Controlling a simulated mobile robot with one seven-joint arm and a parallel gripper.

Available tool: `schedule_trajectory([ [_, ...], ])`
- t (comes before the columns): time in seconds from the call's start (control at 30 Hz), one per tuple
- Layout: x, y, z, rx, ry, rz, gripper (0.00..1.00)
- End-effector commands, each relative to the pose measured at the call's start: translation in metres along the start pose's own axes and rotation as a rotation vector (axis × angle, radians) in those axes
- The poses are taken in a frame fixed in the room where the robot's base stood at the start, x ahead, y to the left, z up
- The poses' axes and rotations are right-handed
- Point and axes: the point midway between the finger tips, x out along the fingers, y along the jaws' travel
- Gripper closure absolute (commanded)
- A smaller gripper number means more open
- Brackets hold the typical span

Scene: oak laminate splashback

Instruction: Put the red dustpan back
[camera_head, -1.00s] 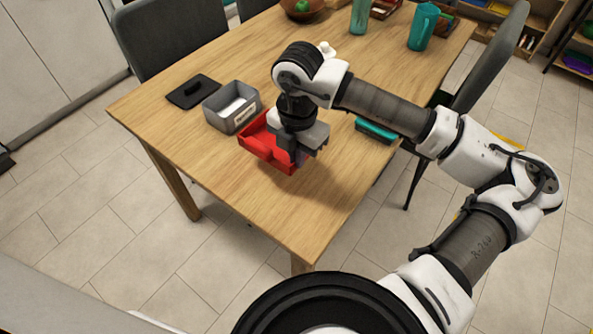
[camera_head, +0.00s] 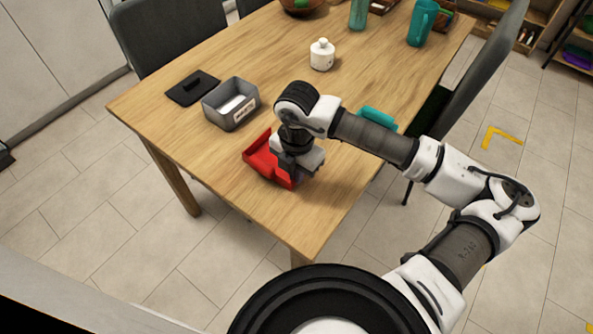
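The red dustpan (camera_head: 262,158) is at the near part of the wooden table, in front of the grey bin. My gripper (camera_head: 291,171) points down at the dustpan's right side and covers that part of it, including any handle. The dustpan has shifted together with my gripper, so the fingers appear shut on it, though the fingertips are mostly hidden. I cannot tell whether the dustpan touches the table or is slightly above it.
A grey labelled bin (camera_head: 231,104) and a black flat lid (camera_head: 193,88) lie to the left. A white lidded jar (camera_head: 321,55) stands behind my arm. A teal object (camera_head: 378,118) is at the right edge, partly covered. The table's (camera_head: 225,180) front-left is bare.

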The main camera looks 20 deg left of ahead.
Motion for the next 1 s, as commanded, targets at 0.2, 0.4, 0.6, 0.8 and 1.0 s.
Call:
schedule_trajectory([
  [0.2,0.001,0.0,0.0,0.0,0.0,0.0,0.75],
  [0.4,0.001,0.0,0.0,0.0,0.0,0.0,0.75],
  [0.6,-0.005,0.0,0.0,0.0,0.001,0.0,0.75],
  [0.8,-0.038,0.0,0.001,0.0,-0.006,0.0,0.75],
  [1.0,-0.083,0.0,0.001,0.0,-0.005,0.0,0.75],
])
